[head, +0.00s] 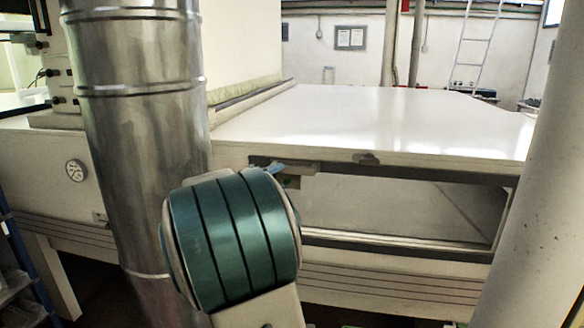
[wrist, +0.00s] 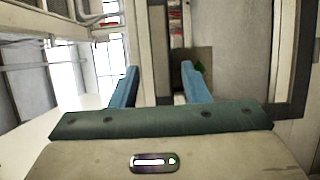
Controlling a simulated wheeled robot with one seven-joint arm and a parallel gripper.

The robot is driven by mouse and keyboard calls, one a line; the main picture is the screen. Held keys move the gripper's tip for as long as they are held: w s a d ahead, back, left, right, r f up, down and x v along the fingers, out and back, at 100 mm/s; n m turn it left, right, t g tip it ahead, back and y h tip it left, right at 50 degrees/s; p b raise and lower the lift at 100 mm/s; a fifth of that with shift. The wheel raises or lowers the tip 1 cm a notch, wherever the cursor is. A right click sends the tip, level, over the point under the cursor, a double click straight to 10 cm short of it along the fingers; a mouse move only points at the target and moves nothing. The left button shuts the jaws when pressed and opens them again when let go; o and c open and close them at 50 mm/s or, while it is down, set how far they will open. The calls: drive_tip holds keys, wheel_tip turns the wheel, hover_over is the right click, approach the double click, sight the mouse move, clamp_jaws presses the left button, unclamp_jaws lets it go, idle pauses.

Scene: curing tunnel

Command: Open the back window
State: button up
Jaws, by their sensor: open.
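The window (head: 400,208) is a long dark-framed rectangle in the side of the cream machine, in the head view. A grey interior shows through it; I cannot tell whether a pane covers it. A small dark fitting (head: 366,158) sits on its top edge. My gripper is mostly hidden behind my green arm joint; a blue fingertip (head: 277,168) shows at the window's upper left corner. In the wrist view my gripper (wrist: 160,80) has its two blue fingers apart, with nothing seen held. A beige strip and a dark strip lie beyond the fingers; contact is unclear.
The machine's flat white top (head: 370,120) is clear. A shiny metal duct (head: 140,130) stands at left and a pale thick column (head: 535,220) at right, both close in front.

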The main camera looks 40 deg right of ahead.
sight(291, 171)
drive_tip(key=p+x, duration=0.1)
drive_tip(key=x, duration=0.6)
drive_tip(key=shift+w+d+p, duration=0.1)
drive_tip(key=shift+d+p, duration=0.2)
drive_tip(key=shift+p, duration=0.05)
drive_tip(key=shift+f, duration=0.1)
clamp_jaws()
